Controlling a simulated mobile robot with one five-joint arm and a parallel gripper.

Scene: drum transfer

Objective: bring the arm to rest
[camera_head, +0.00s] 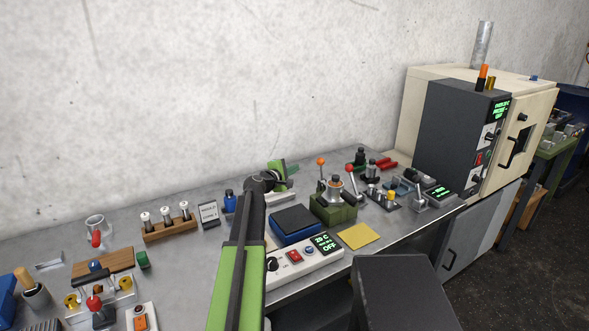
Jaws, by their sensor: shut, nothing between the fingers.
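My arm (240,270), green and black, reaches from the bottom middle of the head view up over the bench. It bends at a dark joint near the wall side of the bench. My gripper (291,169) is at its far end, small and partly hidden by the green end link. It is shut and empty. It is near the wall, behind the blue-and-black block and left of the green vise-like fixture. Its exact height above the bench is hard to tell.
The metal bench (190,265) carries a hotplate-like unit (305,262), a green fixture (333,208), a wooden rack (169,228) with several vials, and a yellow pad (358,236). Levers stand right of the gripper. A large cream-and-grey oven (455,135) stands at the right.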

